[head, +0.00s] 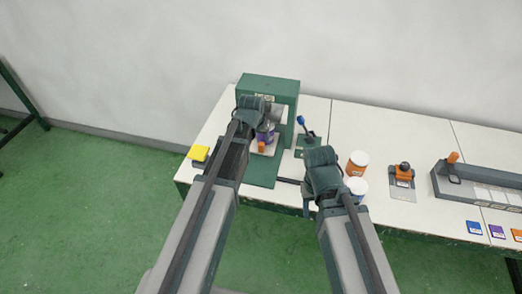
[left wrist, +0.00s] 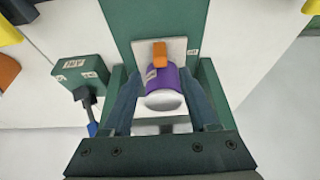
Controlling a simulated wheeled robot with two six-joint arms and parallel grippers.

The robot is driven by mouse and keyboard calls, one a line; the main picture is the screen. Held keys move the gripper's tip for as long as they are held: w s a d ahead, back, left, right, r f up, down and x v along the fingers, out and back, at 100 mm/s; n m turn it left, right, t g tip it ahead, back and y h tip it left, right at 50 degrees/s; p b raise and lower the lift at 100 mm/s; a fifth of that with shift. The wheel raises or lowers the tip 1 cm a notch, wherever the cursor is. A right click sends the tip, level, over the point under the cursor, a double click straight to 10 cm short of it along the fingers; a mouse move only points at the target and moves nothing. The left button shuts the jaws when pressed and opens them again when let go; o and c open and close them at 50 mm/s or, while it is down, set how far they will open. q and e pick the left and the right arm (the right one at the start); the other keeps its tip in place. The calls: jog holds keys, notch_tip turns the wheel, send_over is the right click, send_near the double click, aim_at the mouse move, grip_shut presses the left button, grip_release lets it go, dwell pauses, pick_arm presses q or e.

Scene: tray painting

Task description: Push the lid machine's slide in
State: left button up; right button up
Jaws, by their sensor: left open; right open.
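The lid machine (head: 270,88) is a green housing at the back of the table. Its slide, a white plate (head: 274,147) with an orange block, sits at the front of the housing; the plate also shows in the left wrist view (left wrist: 178,47). A purple jar (left wrist: 160,80) with a white end stands on the slide. My left gripper (left wrist: 163,100) is open, with one finger on each side of the jar; I cannot tell if they touch it. In the head view my left gripper (head: 262,122) partly hides the slide. My right gripper (head: 310,200) is open and empty, right of the machine.
A blue-knobbed lever (head: 302,121) on a green base stands right of the machine. Orange (head: 357,163) and blue (head: 356,187) jars with white lids stand near my right gripper. A grey rack (head: 480,185) is at the far right.

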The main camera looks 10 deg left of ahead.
aim_at(261, 144)
pick_arm(q)
jog(key=b+x, duration=0.5)
jog(key=x, duration=0.2)
jog(key=shift+w+f+b, duration=0.1)
jog(key=shift+f+b, duration=0.15)
jog(key=shift+b, duration=0.1)
grip_shut()
dwell(1.0)
